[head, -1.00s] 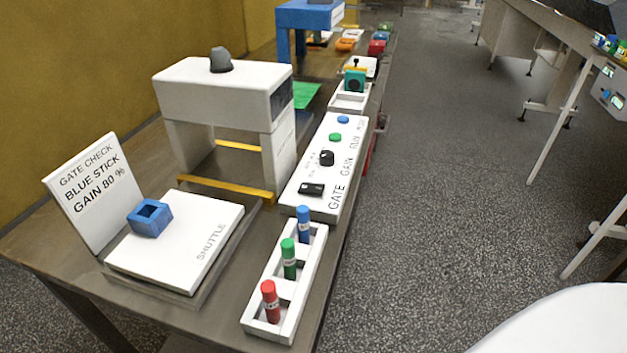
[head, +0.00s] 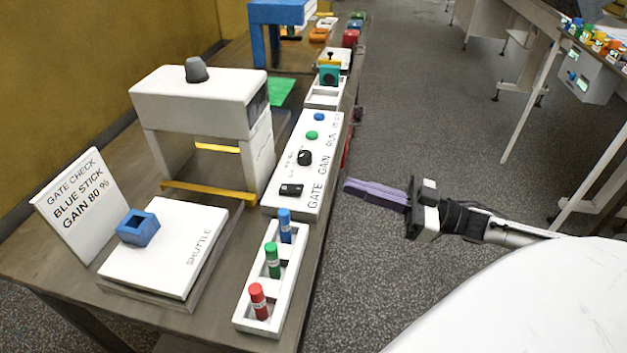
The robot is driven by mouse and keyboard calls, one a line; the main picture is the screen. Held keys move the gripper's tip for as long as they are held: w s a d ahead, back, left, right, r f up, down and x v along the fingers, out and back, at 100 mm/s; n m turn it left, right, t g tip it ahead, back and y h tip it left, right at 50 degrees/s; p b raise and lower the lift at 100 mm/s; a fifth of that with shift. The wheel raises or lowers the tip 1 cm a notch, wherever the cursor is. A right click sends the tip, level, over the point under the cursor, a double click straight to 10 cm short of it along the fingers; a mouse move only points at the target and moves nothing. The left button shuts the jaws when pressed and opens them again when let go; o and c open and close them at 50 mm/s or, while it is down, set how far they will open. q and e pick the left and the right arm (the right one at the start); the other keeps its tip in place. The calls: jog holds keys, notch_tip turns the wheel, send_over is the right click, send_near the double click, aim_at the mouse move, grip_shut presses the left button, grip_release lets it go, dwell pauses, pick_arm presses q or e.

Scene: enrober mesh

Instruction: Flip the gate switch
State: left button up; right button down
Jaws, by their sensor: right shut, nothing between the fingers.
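The gate switch (head: 291,190) is a black rocker on the near end of the white control panel (head: 272,206), beside the printed word GATE. Further along the panel are a black gain knob (head: 304,157), a green button (head: 312,135) and a blue button (head: 319,117). My right gripper (head: 347,186) has purple fingers, shut and empty. It is right of the panel, past the table's edge, pointing left toward the switch and apart from it. My left gripper is not in view.
A white tray (head: 246,325) holds red, green and blue sticks in front of the panel. A white gate arch (head: 190,97) stands left of it, with a shuttle plate (head: 160,262) carrying a blue open block (head: 139,227). A sign (head: 75,205) reads BLUE STICK, GAIN 80 %.

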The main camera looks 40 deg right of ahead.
jog(key=shift+r+y, duration=0.3)
jog(key=shift+r, duration=0.1)
notch_tip(320, 180, up, 2)
jog(key=r, duration=0.1)
send_over(314, 195)
jog(key=shift+w+a+f, duration=0.25)
jog(key=shift+w+a, duration=0.05)
jog(key=shift+w, duration=0.05)
jog(key=f, duration=0.3)
jog(key=shift+s+d, duration=0.2)
jog(key=shift+s+f, duration=0.15)
jog(key=shift+f, duration=0.55)
